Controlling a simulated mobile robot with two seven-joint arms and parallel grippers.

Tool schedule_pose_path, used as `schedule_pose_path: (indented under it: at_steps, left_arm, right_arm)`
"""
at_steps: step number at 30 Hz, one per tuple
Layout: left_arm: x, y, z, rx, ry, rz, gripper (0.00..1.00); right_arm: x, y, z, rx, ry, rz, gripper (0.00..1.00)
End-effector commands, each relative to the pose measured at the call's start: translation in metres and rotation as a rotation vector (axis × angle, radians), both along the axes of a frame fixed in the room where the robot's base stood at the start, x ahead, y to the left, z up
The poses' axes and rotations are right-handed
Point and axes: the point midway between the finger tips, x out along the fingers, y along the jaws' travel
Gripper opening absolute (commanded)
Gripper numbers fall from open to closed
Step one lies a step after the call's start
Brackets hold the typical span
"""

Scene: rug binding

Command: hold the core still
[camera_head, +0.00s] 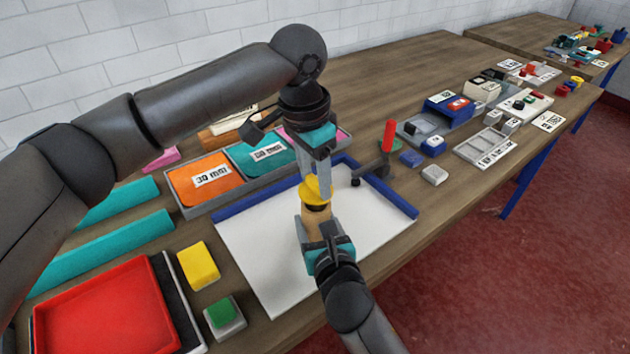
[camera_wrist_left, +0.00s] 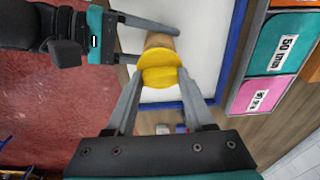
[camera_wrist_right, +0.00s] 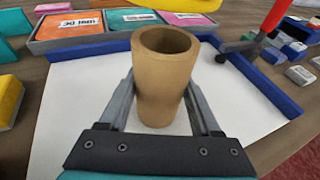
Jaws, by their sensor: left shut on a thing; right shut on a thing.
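The core is a tan, hollow tube (camera_wrist_right: 163,75), upright over the white board with its open mouth up; it also shows in the head view (camera_head: 316,216). My right gripper (camera_wrist_right: 165,98) is shut on the core, a finger on either side. My left gripper (camera_head: 320,188) comes from above and is shut on a round yellow piece (camera_wrist_left: 160,68), which also shows in the head view (camera_head: 315,191). The yellow piece is above the core; its edge shows at the top of the right wrist view (camera_wrist_right: 170,3). In the left wrist view it partly hides the core (camera_wrist_left: 160,40).
The white board (camera_head: 262,245) has blue rails (camera_head: 395,196). Behind it stands a grey tray with orange (camera_head: 190,195), teal and pink labelled compartments. A red-handled tool (camera_head: 389,137) stands at the right. A red tray (camera_head: 100,310), yellow block (camera_head: 198,265) and green-topped block (camera_head: 222,313) lie left.

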Motion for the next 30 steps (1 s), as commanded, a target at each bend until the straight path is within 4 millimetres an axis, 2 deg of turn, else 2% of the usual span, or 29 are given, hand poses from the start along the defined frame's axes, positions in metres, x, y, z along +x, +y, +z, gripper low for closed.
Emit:
schedule_pose_path:
  at_steps: [30]
  left_arm:
    - [0.0, -0.001, 0.052, -0.002, -0.002, -0.001, 0.0]
  right_arm:
    - [0.0, 0.0, -0.001, -0.001, 0.002, -0.001, 0.0]
